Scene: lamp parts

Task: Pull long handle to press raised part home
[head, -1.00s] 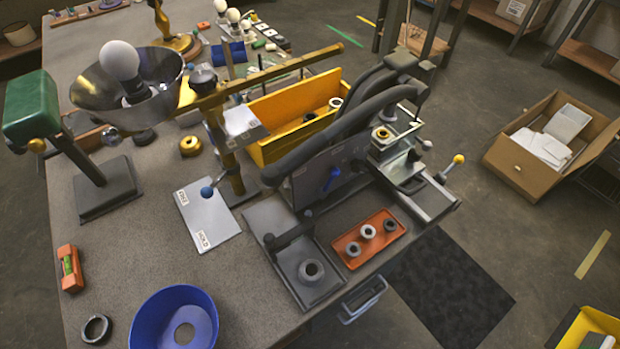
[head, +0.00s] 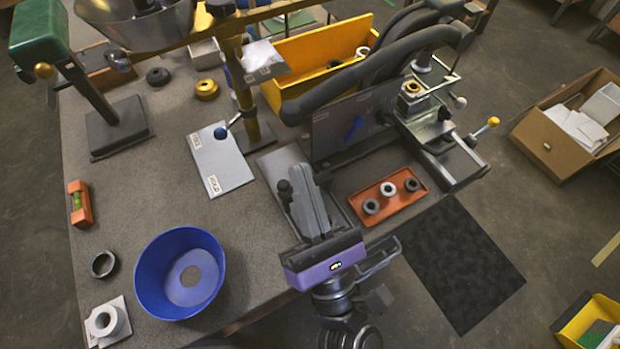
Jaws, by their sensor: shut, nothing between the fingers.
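A press-like fixture stands at the table's right side, with long, thick black curved bars (head: 375,72) above a dark plate carrying a blue lever (head: 354,128). A brass ring part (head: 411,88) sits raised on its metal frame. Rods with a yellow knob (head: 493,122) and a white knob (head: 460,102) stick out at its right. I cannot tell which piece is the long handle. My gripper (head: 298,172) is shut and empty, over a grey base plate (head: 272,164), beside a small black-knobbed lever (head: 285,188). It hides most of that plate.
An orange tray (head: 360,207) with several rings lies right of my gripper. A blue bowl (head: 150,285) is at front left.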

